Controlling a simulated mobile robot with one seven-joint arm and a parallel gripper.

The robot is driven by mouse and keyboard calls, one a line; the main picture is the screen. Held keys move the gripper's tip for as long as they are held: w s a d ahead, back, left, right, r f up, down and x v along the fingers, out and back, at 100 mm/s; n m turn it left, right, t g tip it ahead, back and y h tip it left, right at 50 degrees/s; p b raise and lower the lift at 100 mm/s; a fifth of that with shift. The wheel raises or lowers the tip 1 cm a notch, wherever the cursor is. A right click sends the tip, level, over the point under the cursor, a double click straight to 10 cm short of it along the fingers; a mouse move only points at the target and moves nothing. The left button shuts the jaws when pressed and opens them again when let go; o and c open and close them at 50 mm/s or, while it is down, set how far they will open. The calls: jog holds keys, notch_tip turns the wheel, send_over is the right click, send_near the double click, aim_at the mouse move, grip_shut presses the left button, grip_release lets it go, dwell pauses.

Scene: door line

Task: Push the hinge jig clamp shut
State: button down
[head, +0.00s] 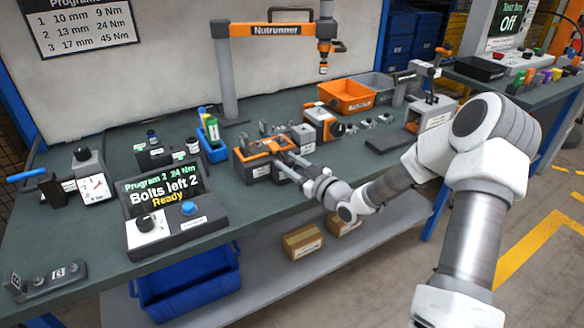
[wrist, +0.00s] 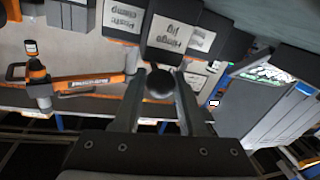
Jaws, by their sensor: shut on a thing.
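The hinge jig (head: 250,163) is a dark block with orange parts on the bench, left of the arm. My gripper (head: 284,158) reaches the jig's right front side. In the wrist view its two fingers are shut on a dark round knob (wrist: 160,84), which appears to be the clamp handle's end. The rest of the clamp is largely hidden by the fingers and jig, so I cannot tell whether it is closed.
A grey-orange unit (head: 321,122) stands just right of the jig, with an orange bin (head: 346,97) behind. A blue bottle holder (head: 211,135) and the control box with screen (head: 165,200) are left. The nutrunner (head: 277,30) hangs above. Bare bench lies in front.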

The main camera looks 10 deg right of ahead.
jog(key=shift+c, duration=2.3)
grip_release()
jog(key=shift+w, duration=0.2)
jog(key=shift+s, duration=0.1)
jog(key=p+v, duration=0.1)
jog(key=v, duration=1.6)
jog(key=shift+r, duration=0.1)
